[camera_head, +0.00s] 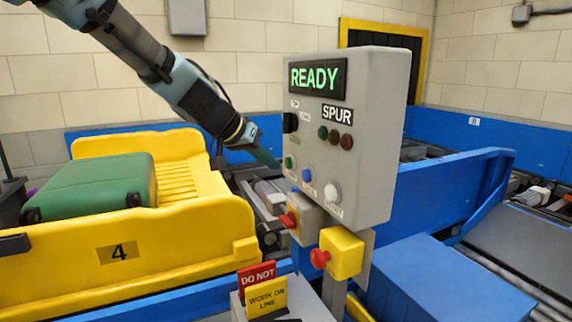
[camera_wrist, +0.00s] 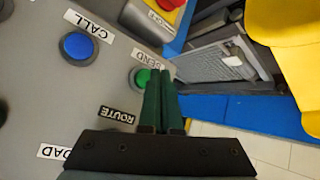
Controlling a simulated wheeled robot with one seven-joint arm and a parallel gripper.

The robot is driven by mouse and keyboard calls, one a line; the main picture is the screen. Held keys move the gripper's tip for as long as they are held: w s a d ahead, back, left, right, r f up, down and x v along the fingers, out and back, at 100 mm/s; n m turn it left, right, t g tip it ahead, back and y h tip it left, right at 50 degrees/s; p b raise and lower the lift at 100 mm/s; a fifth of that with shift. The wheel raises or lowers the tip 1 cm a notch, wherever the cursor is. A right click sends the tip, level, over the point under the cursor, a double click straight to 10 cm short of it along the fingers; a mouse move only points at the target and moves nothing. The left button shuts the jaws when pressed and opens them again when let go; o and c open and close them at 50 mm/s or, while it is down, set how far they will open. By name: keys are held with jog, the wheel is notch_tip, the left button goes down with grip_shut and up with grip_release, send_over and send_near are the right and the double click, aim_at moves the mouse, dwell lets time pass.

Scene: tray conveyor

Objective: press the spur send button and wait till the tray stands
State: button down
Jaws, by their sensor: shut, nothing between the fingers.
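The grey control box (camera_head: 370,130) has a lit display reading READY (camera_head: 317,76) and a SPUR label. Its lower row holds a green button (camera_head: 290,162), a blue button and a white button. In the wrist view the green send button (camera_wrist: 142,79) sits beside a SEND label, partly covered by my fingers. My gripper (camera_wrist: 162,72) is shut and empty, its tips at the green button's edge; I cannot tell whether they touch. My gripper also shows in the head view (camera_head: 276,163). The yellow tray (camera_head: 190,240), marked 4, stands at left with a green suitcase (camera_head: 95,188) in it.
A yellow box with a red knob (camera_head: 320,259) sits below the panel, and another red knob (camera_head: 287,220) is left of it. The blue button (camera_wrist: 78,46) has a CALL label. A blue conveyor wall (camera_head: 450,195) runs behind the box at right.

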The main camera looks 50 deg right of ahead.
jog(key=shift+s+d, duration=0.2)
jog(key=shift+d, duration=0.2)
